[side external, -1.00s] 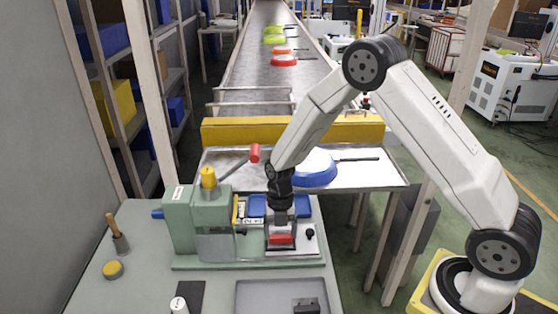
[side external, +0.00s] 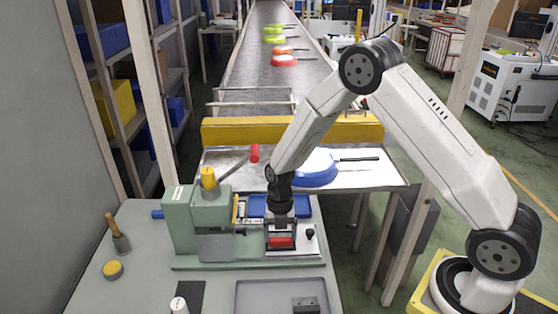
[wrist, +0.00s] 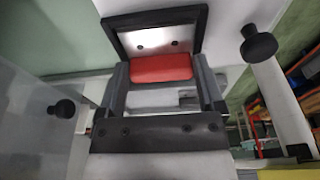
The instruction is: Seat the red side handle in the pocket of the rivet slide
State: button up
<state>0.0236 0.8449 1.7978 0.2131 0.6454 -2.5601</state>
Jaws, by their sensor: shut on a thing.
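The red side handle (side external: 282,242) is between the fingers of my gripper (side external: 281,229), which is shut on it and points down. The rivet slide's pocket is a dark-rimmed frame (wrist: 155,19) around a bare metal plate with two small holes, seen in the wrist view. There the red handle (wrist: 161,68) lies between my fingertips (wrist: 163,75), at the near end of the frame and partly inside its outline. I cannot tell whether it touches the pocket floor. My fingers hide part of the near end of the frame.
The green rivet press (side external: 205,222) with its red-knobbed lever (side external: 254,153) stands left of my gripper. A black knob (side external: 310,234) is close on the right. A blue pan (side external: 315,170) lies on the metal table behind. A grey tray (side external: 262,286) is in front.

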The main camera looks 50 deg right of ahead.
jog(key=shift+f, duration=0.25)
jog(key=o, duration=1.1)
jog(key=shift+r, duration=0.1)
jog(key=shift+w+d+r, duration=0.15)
jog(key=shift+d+r, duration=0.05)
jog(key=shift+r, duration=1.05)
jog(key=shift+w+d+r, duration=0.15)
jog(key=shift+w+r, duration=0.05)
jog(key=shift+r, duration=1.05)
jog(key=shift+w+d+r, duration=0.15)
jog(key=shift+d+r, duration=0.05)
jog(key=shift+r, duration=1.05)
jog(key=shift+r, duration=0.1)
jog(key=s+r+m+t, duration=0.1)
jog(key=s+r+m, duration=0.1)
jog(key=s+m, duration=0.3)
jog(key=s+r+m+t+h, duration=0.1)
jog(key=s+m, duration=0.4)
jog(key=m, duration=0.8)
jog(key=s+r+m+t, duration=0.2)
jog(key=s+r+m, duration=0.2)
jog(key=m, duration=0.5)
jog(key=shift+s+d+r+h, duration=0.1)
jog(key=shift+s+h, duration=0.2)
jog(key=shift+s, duration=0.25)
